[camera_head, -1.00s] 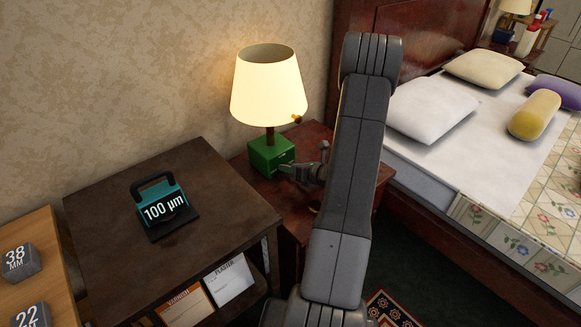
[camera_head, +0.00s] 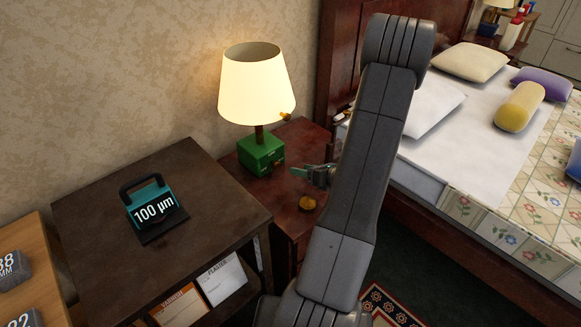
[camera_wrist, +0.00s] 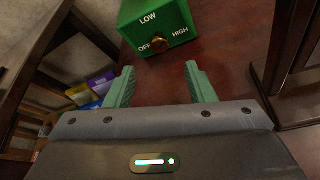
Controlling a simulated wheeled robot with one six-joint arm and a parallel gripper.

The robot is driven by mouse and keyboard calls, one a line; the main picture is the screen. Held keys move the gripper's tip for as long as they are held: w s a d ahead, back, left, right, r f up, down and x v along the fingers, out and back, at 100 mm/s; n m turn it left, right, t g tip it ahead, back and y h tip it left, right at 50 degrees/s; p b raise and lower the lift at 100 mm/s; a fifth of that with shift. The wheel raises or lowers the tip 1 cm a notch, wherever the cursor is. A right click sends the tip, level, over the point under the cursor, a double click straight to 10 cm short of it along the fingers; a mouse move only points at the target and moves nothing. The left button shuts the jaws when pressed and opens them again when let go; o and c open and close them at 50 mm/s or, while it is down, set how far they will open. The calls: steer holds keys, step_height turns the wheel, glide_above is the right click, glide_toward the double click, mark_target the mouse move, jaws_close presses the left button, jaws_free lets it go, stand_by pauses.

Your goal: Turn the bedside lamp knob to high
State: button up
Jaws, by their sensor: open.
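The bedside lamp (camera_head: 257,85) stands on the nightstand with its shade glowing. Its green base (camera_head: 257,156) carries a brass knob (camera_head: 279,165) on the side facing my gripper. In the wrist view the knob (camera_wrist: 161,43) sits on the green base (camera_wrist: 133,22) among the labels OFF at left, LOW above and HIGH at right. I cannot tell which label it points to. My gripper (camera_head: 298,171) is open and empty, to the right of the base and apart from the knob. Its two green fingers (camera_wrist: 158,84) show in the wrist view, short of the knob.
A dark cabinet (camera_head: 105,200) at the left bears a teal block marked 100 µm (camera_head: 153,207). The bed (camera_head: 480,120) lies to the right. A dark panel (camera_wrist: 290,60) flanks my gripper's right.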

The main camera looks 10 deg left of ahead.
mark_target(279, 164)
steer(key=shift+v, duration=1.85)
steer(key=x, duration=1.4)
steer(key=shift+a+b, duration=0.1)
steer(key=shift+b, duration=0.2)
steer(key=shift+r, duration=0.1)
steer(key=shift+r, duration=0.1)
